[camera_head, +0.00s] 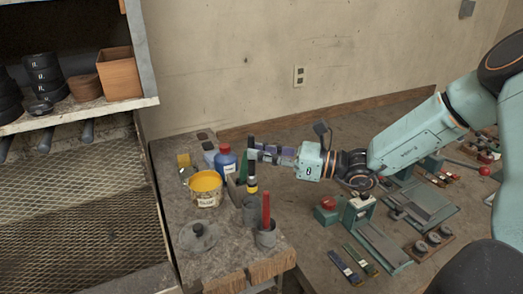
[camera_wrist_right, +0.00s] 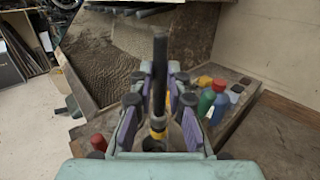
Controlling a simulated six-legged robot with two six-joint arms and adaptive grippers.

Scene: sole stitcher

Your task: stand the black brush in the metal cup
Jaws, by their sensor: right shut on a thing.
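My right gripper (camera_head: 256,154) comes in from the right and is shut on the black brush (camera_head: 251,181). The brush is upright, with a yellow band near its lower end. In the right wrist view the brush (camera_wrist_right: 160,62) stands between the purple finger pads, its yellow band (camera_wrist_right: 157,126) lower down. The grey metal cup (camera_head: 251,212) is directly below the brush on the bench. The brush's lower end is at the cup's rim; I cannot tell whether it is just above or slightly inside. My left gripper is not in view.
A second grey cup (camera_head: 266,236) holding a red-handled tool (camera_head: 266,210) stands close in front. A yellow paint tin (camera_head: 206,190), a blue bottle (camera_head: 225,161) and a grey lid (camera_head: 198,236) are to the left. Tools and blocks cover the table at right.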

